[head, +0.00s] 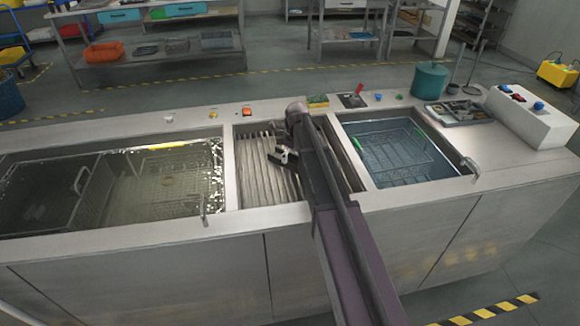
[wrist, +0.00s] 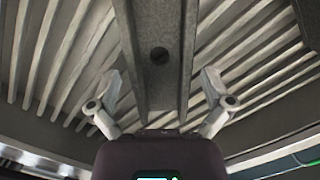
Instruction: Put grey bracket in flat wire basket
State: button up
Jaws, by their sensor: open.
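The grey bracket (wrist: 160,55), a long metal channel with a round dark hole, lies against the ribbed drain surface in the wrist view. My gripper (wrist: 160,82) is open, with one finger on each side of the bracket and visible gaps between. In the head view my gripper (head: 283,156) is low over the middle ribbed section; my arm hides most of the bracket there. A wire basket with a yellow grip (head: 160,146) sits in the left tank. Another with a green grip (head: 417,138) sits in the right tank. I cannot tell which is the flat one.
The ribbed drain section (head: 255,185) lies between the two tanks, with raised rims. A deeper mesh basket (head: 85,190) is at the far left. A green pot (head: 430,80), a parts tray (head: 460,112) and a control box (head: 530,115) stand at the right.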

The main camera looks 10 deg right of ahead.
jog(key=shift+w+a+f+b, duration=0.1)
jog(key=shift+f+b, duration=0.75)
jog(key=shift+f, duration=0.3)
jog(key=c, duration=1.1)
